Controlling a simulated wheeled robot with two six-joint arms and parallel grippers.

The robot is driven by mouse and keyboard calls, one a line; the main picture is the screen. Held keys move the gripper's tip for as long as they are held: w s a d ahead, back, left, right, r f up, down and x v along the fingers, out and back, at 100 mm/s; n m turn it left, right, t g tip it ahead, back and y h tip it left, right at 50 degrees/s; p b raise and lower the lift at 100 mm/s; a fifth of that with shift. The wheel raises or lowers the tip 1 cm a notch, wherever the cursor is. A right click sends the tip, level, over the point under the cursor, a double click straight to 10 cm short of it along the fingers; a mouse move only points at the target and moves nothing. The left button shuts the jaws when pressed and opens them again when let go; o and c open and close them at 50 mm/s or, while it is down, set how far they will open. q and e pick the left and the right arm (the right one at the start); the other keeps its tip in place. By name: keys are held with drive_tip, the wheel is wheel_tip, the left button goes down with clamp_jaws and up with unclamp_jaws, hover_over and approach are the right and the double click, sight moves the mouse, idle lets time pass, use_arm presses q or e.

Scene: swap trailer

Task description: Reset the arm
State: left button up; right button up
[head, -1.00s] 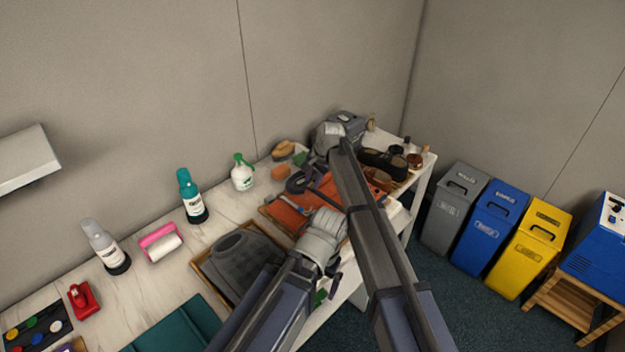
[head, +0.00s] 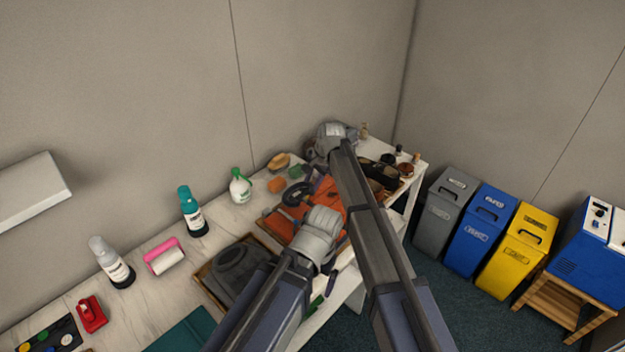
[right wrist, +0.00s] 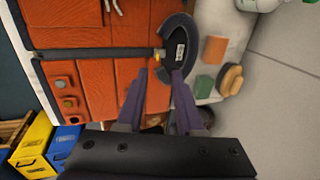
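My right gripper (right wrist: 160,82) shows its two purple fingers apart, with nothing held between the tips. Beyond them a black crescent-headed tool (right wrist: 182,48) with a long handle lies on an orange tool case (right wrist: 85,25). In the head view my right arm reaches over the far end of the bench, with its gripper (head: 312,170) partly hidden, near the same tool (head: 296,194). My left arm comes in from below and ends in a grey wrist over the orange case (head: 284,226).
A white bench (head: 140,264) along the wall holds a dark tray (head: 212,272), teal-capped bottle (head: 192,212), spray bottle (head: 240,188), pink roller (head: 164,257) and red tool (head: 91,314).

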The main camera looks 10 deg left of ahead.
drive_tip(key=s+d+f+n+g+h, duration=0.1)
drive_tip(key=s+d+n+h, duration=0.4)
drive_tip(key=s+d, duration=2.35)
drive_tip(key=s+a+n+g, duration=0.1)
drive_tip(key=s+a+n, duration=0.5)
drive_tip(key=a, duration=0.6)
drive_tip(key=shift+s+a+f+y+b, duration=0.2)
drive_tip(key=shift+s+f+y+b, duration=0.2)
drive_tip(key=shift+s, duration=0.1)
drive_tip(key=shift+r, duration=0.1)
